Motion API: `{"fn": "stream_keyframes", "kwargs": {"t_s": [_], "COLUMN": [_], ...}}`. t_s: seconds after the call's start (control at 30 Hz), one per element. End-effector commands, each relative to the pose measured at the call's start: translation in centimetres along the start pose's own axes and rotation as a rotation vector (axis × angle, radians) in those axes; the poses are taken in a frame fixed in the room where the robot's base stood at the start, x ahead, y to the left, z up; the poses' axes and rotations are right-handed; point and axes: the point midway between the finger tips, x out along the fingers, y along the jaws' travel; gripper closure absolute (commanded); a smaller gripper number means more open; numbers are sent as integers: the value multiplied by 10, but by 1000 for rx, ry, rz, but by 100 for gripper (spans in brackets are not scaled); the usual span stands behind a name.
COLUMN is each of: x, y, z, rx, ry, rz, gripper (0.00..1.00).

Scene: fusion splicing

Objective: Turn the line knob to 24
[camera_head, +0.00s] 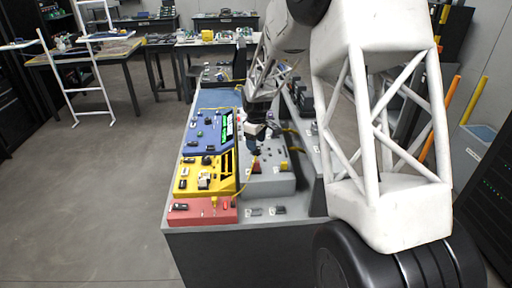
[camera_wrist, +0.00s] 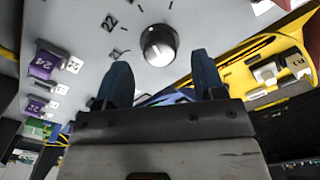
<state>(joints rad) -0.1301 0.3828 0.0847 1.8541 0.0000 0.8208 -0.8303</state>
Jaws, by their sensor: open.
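The knob (camera_wrist: 159,45) is round with a pale face and a dark side. It stands on a light grey panel (camera_wrist: 205,22) with tick marks around it and a label reading 22 to its left. Its pointer direction is hard to read. My gripper (camera_wrist: 162,78) is open, its two dark blue fingers apart and empty. In the wrist view the knob lies just beyond the fingertips, between their lines, and seems untouched. In the head view my gripper (camera_head: 254,148) is over the grey panel (camera_head: 272,183); the knob cannot be made out there.
A purple block (camera_wrist: 45,62) labelled 24 sits left of the knob in the wrist view. A yellow panel (camera_wrist: 245,60) is at right. In the head view, blue (camera_head: 206,135), yellow (camera_head: 192,188) and red (camera_head: 190,217) panels line the bench's left side. A yellow cable (camera_head: 245,183) crosses nearby.

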Motion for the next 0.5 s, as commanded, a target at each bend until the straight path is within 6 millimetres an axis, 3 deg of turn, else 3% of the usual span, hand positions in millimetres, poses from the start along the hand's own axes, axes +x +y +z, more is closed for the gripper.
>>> {"fn": "stream_keyframes", "kwargs": {"t_s": [0.2,0.5], "x": [21,27], "y": [0,0], "z": [0,0], "rx": [0,0], "ry": [0,1], "rz": [0,1], "gripper": [37,37]}}
